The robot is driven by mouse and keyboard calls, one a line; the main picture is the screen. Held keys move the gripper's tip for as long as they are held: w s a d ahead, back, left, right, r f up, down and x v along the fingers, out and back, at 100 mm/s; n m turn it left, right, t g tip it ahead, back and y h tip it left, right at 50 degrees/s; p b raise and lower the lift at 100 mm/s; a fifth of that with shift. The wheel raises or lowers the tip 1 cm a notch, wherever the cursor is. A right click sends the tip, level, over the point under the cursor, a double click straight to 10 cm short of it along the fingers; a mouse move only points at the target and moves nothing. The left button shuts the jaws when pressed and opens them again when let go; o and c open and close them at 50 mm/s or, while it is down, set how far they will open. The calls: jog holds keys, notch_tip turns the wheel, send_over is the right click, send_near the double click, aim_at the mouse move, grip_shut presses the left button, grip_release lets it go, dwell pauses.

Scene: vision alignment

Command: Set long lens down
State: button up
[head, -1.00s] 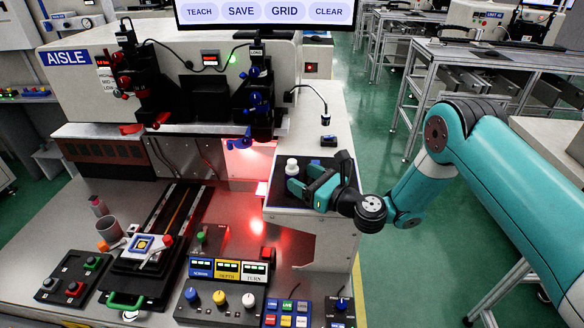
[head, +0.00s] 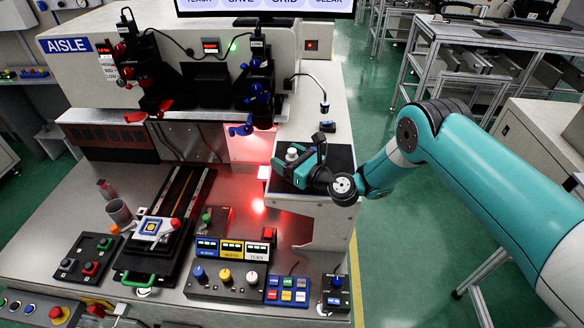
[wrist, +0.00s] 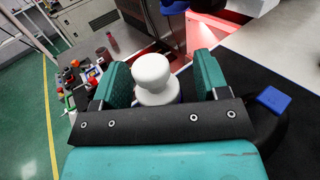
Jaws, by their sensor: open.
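A white, rounded, stepped piece, which looks like the long lens (head: 292,154), stands upright at the black pad (head: 340,157) on the side shelf. It also shows in the wrist view (wrist: 153,72), with a bit of dark blue at its base. My gripper (head: 302,164) is low over the pad with its teal fingers apart. In the wrist view my gripper (wrist: 161,80) has one finger on each side of the white piece, with a gap visible at the right finger. The lower part of the piece is hidden behind my gripper's dark bar.
The machine's blue holder (head: 260,90) is up and left, above a red-lit area. Control boxes (head: 225,280) and a grey cup (head: 118,211) stand on the bench. The aisle floor lies to the right.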

jog(key=c, duration=1.1)
grip_shut()
jog(key=shift+r, duration=0.15)
